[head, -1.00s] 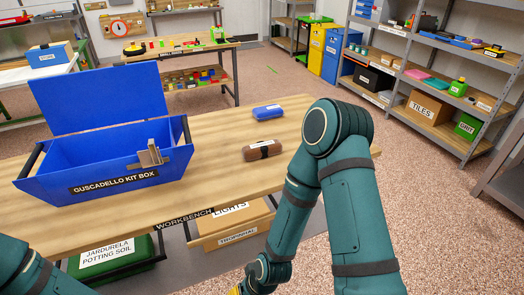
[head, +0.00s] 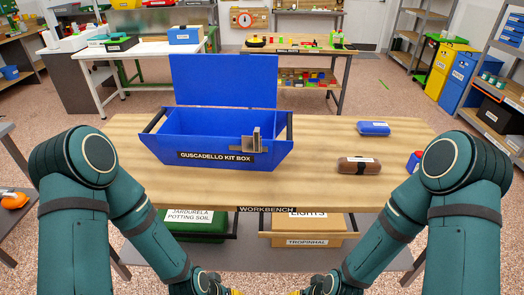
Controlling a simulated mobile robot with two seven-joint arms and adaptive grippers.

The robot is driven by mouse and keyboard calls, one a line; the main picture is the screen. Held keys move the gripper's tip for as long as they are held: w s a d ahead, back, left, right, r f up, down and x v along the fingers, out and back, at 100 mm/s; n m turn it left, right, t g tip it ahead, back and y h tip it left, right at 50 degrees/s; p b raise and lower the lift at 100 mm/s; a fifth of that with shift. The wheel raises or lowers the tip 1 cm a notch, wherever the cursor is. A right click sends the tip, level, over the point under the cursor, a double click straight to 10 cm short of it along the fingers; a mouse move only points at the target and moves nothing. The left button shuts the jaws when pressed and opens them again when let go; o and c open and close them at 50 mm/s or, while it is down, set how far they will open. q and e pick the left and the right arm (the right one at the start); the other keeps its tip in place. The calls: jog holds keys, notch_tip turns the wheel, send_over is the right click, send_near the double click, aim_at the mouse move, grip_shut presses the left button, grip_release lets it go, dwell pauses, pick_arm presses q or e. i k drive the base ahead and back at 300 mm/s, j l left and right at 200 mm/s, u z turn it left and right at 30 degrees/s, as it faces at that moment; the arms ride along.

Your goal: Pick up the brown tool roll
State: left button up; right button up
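The brown tool roll (head: 359,166) lies on the right part of the wooden workbench (head: 318,185), near its front edge. A dark strap wraps its middle and a pale label shows on top. Both my arms come in from the lower corners and bend down in front of the bench, apart from the roll. My grippers are cut off by the bottom edge, so their fingers are hidden. Nothing is seen touching the roll.
An open blue kit box (head: 222,140) with a grey metal piece on its front stands left of the roll. A blue case (head: 373,128) lies behind the roll, and a red-and-blue object (head: 414,162) sits to its right. Bare bench surrounds the roll.

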aim_at(358, 165)
jog(key=i+l+u, duration=0.1)
jog(key=l+u, duration=0.3)
jog(key=l, duration=0.45)
jog(key=l+u, duration=0.4)
jog(key=l, duration=0.5)
